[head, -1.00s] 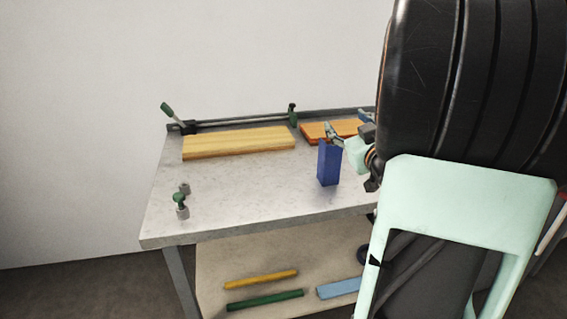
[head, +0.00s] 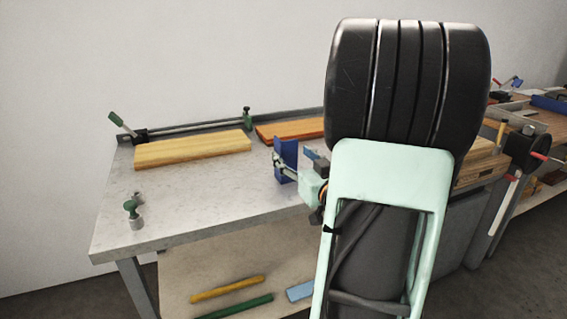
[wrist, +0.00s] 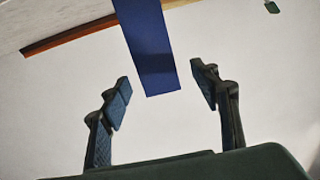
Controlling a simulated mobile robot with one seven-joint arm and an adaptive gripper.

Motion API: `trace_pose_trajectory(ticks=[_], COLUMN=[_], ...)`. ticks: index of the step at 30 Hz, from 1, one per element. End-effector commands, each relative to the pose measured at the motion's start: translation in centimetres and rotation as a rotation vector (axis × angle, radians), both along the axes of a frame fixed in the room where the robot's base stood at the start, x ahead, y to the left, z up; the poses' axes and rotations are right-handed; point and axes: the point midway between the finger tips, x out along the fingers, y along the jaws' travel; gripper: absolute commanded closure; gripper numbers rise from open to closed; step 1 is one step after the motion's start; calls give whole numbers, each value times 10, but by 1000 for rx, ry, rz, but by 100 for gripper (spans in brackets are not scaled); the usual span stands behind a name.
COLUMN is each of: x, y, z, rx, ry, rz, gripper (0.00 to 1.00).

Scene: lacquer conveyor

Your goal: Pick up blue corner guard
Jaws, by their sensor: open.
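The blue corner guard (head: 292,149) stands upright on the grey bench top in the head view. My gripper (head: 281,167) is beside it, with its fingers in front of part of the guard. In the wrist view the guard (wrist: 145,35) is a long blue strip whose lower end reaches toward the gap between the fingertips. My gripper (wrist: 163,83) is open there, with one finger on each side of that end and clear space between each finger and the guard. Whether the guard lies fully between the fingers in depth is unclear.
A yellow board (head: 193,149) and an orange board (head: 290,128) lie toward the back of the bench (head: 190,205). A clamp bar (head: 195,126) runs behind them. A green-knobbed fitting (head: 133,213) stands at the left.

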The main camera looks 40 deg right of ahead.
Motion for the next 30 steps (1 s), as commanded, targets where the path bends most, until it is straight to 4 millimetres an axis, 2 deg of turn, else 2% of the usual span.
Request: trace_pose_trajectory(ticks=[9, 18, 30], x=[42, 46, 45], y=[-11, -12, -13], z=[3, 4, 4], rx=[-1, -1, -1], ry=[0, 1, 1], rz=[2, 0, 0], gripper=[44, 45, 89])
